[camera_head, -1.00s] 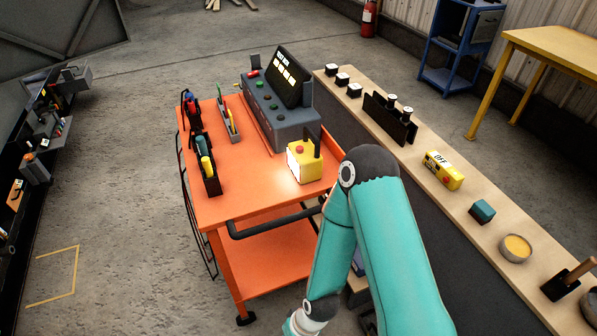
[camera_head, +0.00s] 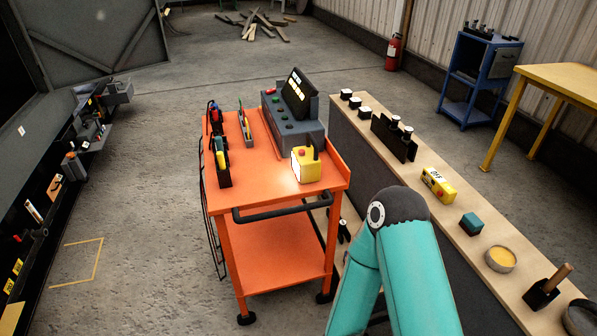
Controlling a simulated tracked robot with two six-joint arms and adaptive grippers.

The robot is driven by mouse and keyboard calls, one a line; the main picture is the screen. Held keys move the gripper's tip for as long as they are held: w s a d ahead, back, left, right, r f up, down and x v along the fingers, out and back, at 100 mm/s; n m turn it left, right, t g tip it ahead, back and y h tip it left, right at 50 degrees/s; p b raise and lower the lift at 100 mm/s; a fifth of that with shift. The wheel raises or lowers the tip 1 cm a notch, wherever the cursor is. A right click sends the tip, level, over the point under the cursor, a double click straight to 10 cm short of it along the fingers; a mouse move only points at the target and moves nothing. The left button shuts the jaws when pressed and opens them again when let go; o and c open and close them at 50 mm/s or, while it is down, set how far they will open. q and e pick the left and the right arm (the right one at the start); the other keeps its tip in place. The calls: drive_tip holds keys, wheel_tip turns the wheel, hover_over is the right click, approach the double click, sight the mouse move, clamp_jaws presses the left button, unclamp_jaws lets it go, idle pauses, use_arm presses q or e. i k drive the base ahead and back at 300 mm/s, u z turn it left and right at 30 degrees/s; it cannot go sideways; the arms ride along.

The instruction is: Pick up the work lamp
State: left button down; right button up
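The work lamp (camera_head: 306,165) appears to be the yellow box with a red button, a black upright handle and a bright lit face. It stands upright on the front right part of the orange cart's top (camera_head: 262,188). A teal arm of mine with a dark elbow covers the lower right of the view, in front of and below the lamp. Its gripper is outside the picture. My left arm and gripper do not show. Nothing is touching the lamp.
A grey control console (camera_head: 292,125) stands behind the lamp. Narrow tool holders (camera_head: 221,165) line the cart's left side. A black handle bar (camera_head: 285,211) crosses the cart's front. A long bench (camera_head: 450,205) on the right holds a yellow "OFF" box (camera_head: 438,185).

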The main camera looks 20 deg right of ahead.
sight(307, 168)
drive_tip(key=z, duration=0.15)
drive_tip(key=i, duration=0.85)
drive_tip(key=u, duration=0.05)
